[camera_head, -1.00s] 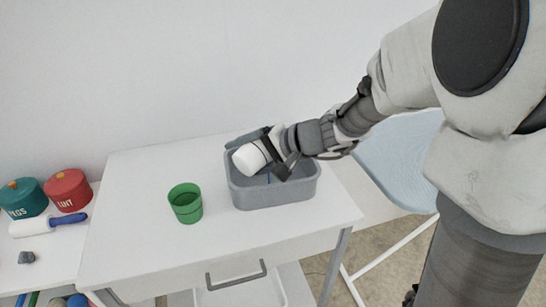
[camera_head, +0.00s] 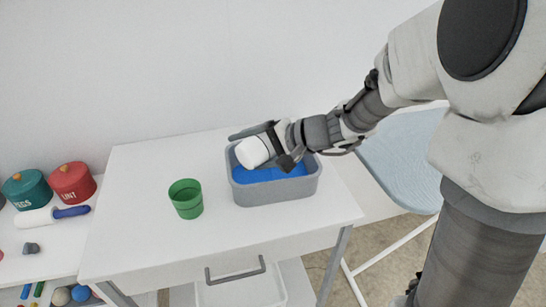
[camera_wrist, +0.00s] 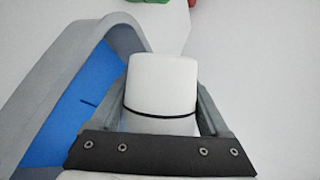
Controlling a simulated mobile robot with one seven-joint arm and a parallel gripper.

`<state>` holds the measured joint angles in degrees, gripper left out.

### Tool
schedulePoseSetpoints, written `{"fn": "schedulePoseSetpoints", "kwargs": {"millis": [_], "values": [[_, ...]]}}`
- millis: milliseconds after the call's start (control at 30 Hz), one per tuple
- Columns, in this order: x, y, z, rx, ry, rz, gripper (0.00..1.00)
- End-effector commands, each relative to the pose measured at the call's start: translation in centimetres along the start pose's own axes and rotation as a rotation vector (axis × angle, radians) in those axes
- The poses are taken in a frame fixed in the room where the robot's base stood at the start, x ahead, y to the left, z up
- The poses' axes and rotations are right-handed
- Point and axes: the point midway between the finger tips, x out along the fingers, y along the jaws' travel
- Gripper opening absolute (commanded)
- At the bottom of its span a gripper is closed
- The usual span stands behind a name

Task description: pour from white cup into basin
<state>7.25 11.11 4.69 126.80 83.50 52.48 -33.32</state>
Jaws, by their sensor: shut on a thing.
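My gripper (camera_head: 277,145) is shut on the white cup (camera_head: 252,152) and holds it over the left part of the grey basin (camera_head: 276,195). The cup is tipped far over to the left; its opening is not clearly visible. Blue liquid (camera_head: 270,174) covers the basin's inside. In the wrist view the white cup (camera_wrist: 162,85) sits between the two fingers, with the basin's rim (camera_wrist: 110,32) and the blue liquid (camera_wrist: 85,105) to its left.
A green cup (camera_head: 186,199) stands on the white table (camera_head: 140,235), left of the basin. A green canister (camera_head: 27,189), a red canister (camera_head: 72,183) and a lint roller (camera_head: 50,216) are on a lower shelf at left. A pale blue ironing board (camera_head: 400,160) is at right.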

Motion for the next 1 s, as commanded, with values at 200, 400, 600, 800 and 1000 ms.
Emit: {"fn": "schedulePoseSetpoints", "kwargs": {"millis": [200, 400, 600, 800, 1000], "values": [[0.1, -0.18, 0.0, 0.019, -0.012, -0.008, 0.22], [0.19, -0.31, 0.02, 0.037, -0.024, -0.015, 0.22], [0.27, -0.46, 0.06, 0.055, -0.036, -0.022, 0.22], [0.35, -0.61, 0.07, 0.071, -0.046, -0.029, 0.22], [-0.13, 0.27, 0.14, -0.029, 0.018, 0.01, 0.22]]}}
